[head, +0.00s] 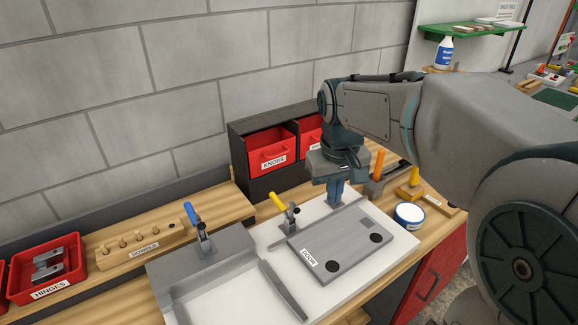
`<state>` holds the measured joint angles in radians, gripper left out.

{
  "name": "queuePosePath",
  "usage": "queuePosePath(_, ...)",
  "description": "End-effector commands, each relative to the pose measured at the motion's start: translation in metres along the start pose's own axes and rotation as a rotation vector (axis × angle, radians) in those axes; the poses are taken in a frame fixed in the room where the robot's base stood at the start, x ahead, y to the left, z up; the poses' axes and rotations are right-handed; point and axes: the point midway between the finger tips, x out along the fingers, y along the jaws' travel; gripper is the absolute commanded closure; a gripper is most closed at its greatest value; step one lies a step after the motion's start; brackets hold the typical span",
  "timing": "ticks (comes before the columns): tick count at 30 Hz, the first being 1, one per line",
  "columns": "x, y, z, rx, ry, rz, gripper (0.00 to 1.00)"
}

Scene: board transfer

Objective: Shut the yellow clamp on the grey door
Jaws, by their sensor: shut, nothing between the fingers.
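The grey door (340,246) lies flat on the white board (262,236), with a "DOOR" label and two dark round holes. The yellow-handled clamp (285,211) stands at the door's back left corner. Its yellow handle tilts up and to the left, away from the door. A blue-handled clamp (200,236) stands further left on a grey block. My gripper (335,203) points down just behind the door, to the right of the yellow clamp and apart from it. Its fingers are together and empty.
Red drawers marked "KNOBS" (270,150) stand in a dark cabinet behind my gripper. A white tub (409,215) and tools with orange and yellow handles are to the right. A dowel rack (140,244) and a red hinge bin (48,265) are at left.

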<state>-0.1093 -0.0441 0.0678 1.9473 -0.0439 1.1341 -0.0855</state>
Motion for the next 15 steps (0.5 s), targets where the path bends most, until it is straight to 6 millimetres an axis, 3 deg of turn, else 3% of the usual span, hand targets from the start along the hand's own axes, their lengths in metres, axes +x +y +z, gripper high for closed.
queuePosePath(1, -0.006, -0.005, -0.020, -0.031, -0.017, -0.004, 1.00)
queuePosePath(9, -0.013, -0.036, -0.105, -0.184, -0.092, -0.025, 1.00)
queuePosePath(15, -0.007, -0.060, -0.150, -0.269, -0.137, -0.045, 1.00)
